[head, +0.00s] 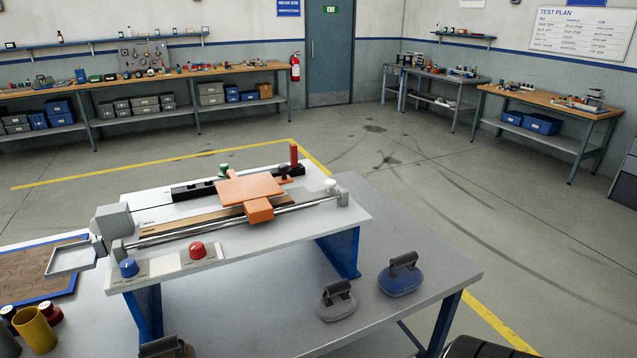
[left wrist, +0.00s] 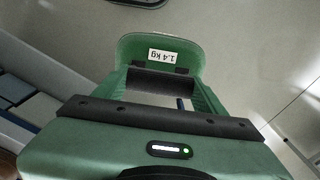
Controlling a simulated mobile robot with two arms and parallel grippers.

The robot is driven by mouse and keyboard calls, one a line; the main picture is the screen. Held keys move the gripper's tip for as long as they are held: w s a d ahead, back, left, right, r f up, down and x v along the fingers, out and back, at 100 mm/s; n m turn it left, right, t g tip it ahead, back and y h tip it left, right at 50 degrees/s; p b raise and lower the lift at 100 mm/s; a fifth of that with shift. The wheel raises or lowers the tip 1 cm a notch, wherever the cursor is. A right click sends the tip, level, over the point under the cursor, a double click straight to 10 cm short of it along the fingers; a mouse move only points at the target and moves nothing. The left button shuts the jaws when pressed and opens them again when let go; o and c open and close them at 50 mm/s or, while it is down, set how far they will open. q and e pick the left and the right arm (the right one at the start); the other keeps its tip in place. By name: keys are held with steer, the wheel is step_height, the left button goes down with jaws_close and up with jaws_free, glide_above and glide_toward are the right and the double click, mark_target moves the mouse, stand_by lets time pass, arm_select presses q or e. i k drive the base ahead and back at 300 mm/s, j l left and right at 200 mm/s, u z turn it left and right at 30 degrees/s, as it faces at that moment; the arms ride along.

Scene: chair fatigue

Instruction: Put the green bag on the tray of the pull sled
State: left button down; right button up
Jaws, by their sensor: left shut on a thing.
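In the left wrist view the green bag (left wrist: 160,45) carries a white "1.4 kg" label, which reads upside down. Its dark handle (left wrist: 165,82) lies between the fingers of my left gripper (left wrist: 163,88), which is shut on it. The gripper's green body and light fill the near part of that view, and much of the bag is hidden. Neither shows clearly in the head view. The orange sled, with a flat tray-like plate (head: 250,188) on top, sits on the rail of the white bench rig and looks empty. My right gripper is not in view.
A grey bag (head: 337,300) and a blue bag (head: 400,278) stand on the table's right front. A dark handled object (head: 167,347) is cut off at the bottom edge. The rig has a blue knob (head: 128,268), a red knob (head: 197,251) and a red post (head: 294,155).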

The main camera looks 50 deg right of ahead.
mark_target(247, 186)
steer(key=z, duration=1.45)
